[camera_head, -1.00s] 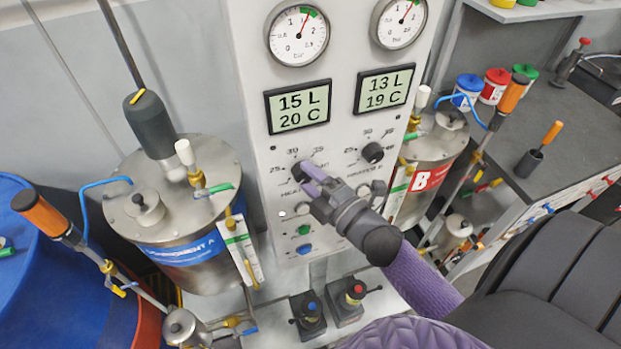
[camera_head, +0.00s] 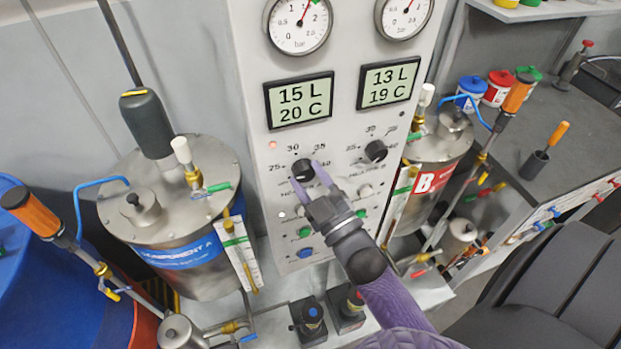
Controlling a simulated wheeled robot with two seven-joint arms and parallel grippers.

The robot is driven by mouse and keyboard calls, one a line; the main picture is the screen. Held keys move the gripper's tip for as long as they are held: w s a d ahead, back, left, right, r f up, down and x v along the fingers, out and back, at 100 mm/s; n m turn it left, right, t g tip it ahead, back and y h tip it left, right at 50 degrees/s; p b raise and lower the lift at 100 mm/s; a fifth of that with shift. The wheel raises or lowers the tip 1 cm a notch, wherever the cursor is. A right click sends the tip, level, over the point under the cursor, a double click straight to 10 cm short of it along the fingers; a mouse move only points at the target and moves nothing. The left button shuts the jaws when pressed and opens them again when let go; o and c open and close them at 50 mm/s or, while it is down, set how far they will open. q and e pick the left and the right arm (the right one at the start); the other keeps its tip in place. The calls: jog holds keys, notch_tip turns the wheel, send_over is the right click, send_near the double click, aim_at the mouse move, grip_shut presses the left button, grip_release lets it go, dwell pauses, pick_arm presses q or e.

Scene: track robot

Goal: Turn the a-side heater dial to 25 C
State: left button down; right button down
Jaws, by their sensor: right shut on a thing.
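The a-side heater dial (camera_head: 302,171) is a black knob on the left of the white panel, under the display (camera_head: 299,101) reading 15 L and 20 C. Labels 25, 30, 35 and 40 sit around it. My right gripper (camera_head: 307,175) is shut on this dial, its purple fingers on either side of the knob. The fingers partly cover the dial, and I cannot tell where its pointer stands. A small orange-red light (camera_head: 272,145) glows above the 25 label. My left gripper is not in view.
A second black dial (camera_head: 376,151) is close on the right, under the display (camera_head: 389,82) reading 13 L and 19 C. Green and blue buttons (camera_head: 305,253) sit below my gripper. The Component A tank (camera_head: 172,220) stands left, the B tank (camera_head: 438,150) right.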

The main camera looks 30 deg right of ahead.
jog(key=shift+m+h, duration=0.4)
jog(key=shift+m, duration=0.5)
jog(key=shift+c, duration=0.8)
grip_release()
jog(key=b+v, duration=0.1)
jog(key=v, duration=0.9)
jog(key=shift+f, duration=0.15)
